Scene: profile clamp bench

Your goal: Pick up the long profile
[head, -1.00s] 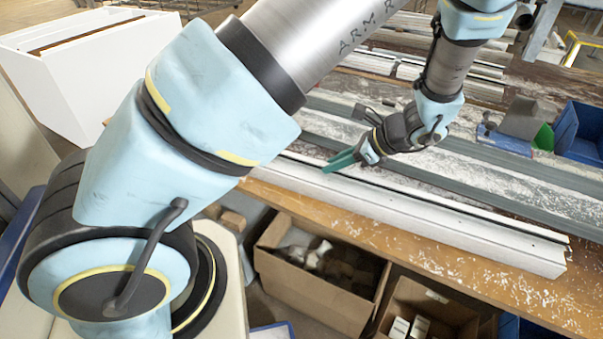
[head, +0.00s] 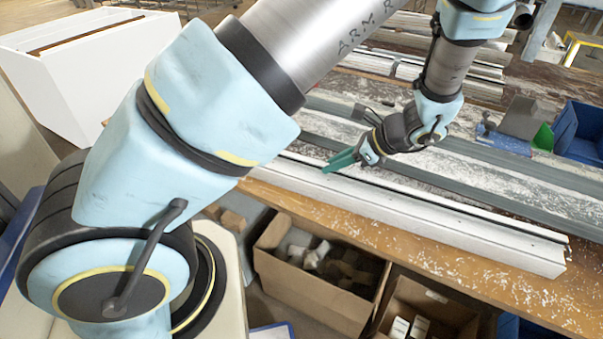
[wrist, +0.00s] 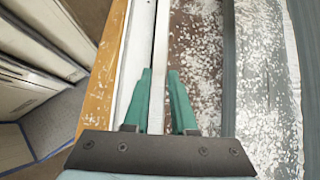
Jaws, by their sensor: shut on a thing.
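The long profile (head: 450,226) is a pale, white channel-shaped bar lying along the front edge of the wooden bench. It runs from behind my arm to the lower right. My gripper (head: 342,161) has green fingers and is at the profile's upper edge, left of the middle of its visible length. In the wrist view my gripper (wrist: 160,72) has one finger on each side of a thin upright wall of the profile (wrist: 161,35), shut on it. The profile's left part is hidden by my arm in the head view. I cannot tell any gap beneath it.
Grey rails (head: 500,185) lie behind the profile on the chip-strewn bench. A blue bin (head: 582,130) and a grey block (head: 519,118) stand at the right. Cardboard boxes (head: 310,291) sit below the bench front. A white cabinet (head: 75,85) is at the left.

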